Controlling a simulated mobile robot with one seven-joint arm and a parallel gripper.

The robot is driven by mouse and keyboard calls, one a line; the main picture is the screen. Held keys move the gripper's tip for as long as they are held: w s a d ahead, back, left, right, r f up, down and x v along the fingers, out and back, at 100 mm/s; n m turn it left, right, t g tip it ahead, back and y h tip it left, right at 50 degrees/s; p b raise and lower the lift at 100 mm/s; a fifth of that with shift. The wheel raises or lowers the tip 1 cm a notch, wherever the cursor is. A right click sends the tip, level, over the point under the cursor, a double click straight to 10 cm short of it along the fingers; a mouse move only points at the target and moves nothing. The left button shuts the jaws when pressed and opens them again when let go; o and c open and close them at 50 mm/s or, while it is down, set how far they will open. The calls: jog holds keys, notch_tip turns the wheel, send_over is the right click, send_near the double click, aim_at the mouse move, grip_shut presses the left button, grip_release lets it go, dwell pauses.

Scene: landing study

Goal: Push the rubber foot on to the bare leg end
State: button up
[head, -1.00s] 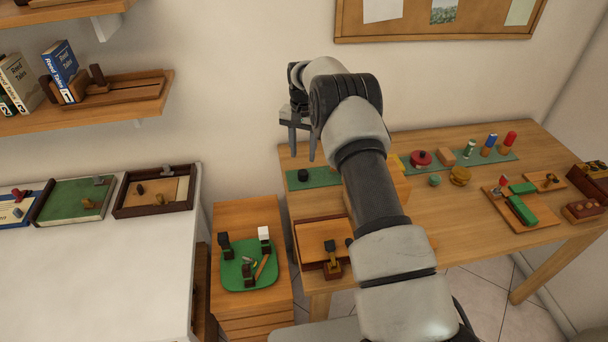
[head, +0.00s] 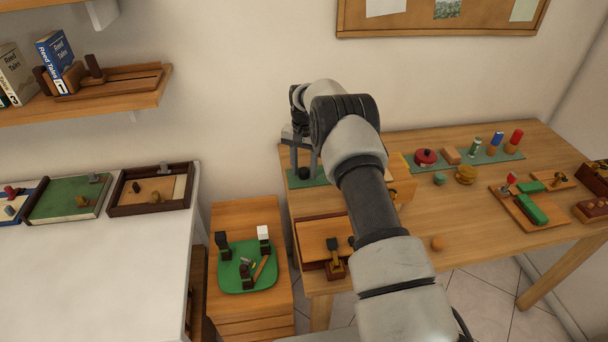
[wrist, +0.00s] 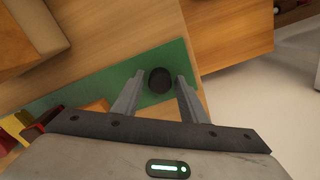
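The rubber foot is a short black cylinder on a green mat at the desk's back left, in the head view (head: 304,173) and the wrist view (wrist: 160,80). My gripper (head: 304,164) is open above it, pointing down. In the wrist view its fingers (wrist: 161,86) stand either side of the foot, with gaps showing. A green rounded piece (head: 236,283) on the wooden drawer unit bears several dark upright posts, like legs; one post has a white top (head: 263,232). I cannot tell which one is the bare leg end.
A wooden tray with a dark clamp-like piece (head: 335,262) lies at the desk's front left. A red round piece (head: 425,157) and several coloured pegs stand to the right along the back. The white table (head: 100,270) at left is mostly clear.

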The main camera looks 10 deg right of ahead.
jog(key=c, duration=0.9)
jog(key=shift+r+p, duration=1)
jog(key=shift+r, duration=1.55)
jog(key=o, duration=0.3)
jog(key=shift+c, duration=1.2)
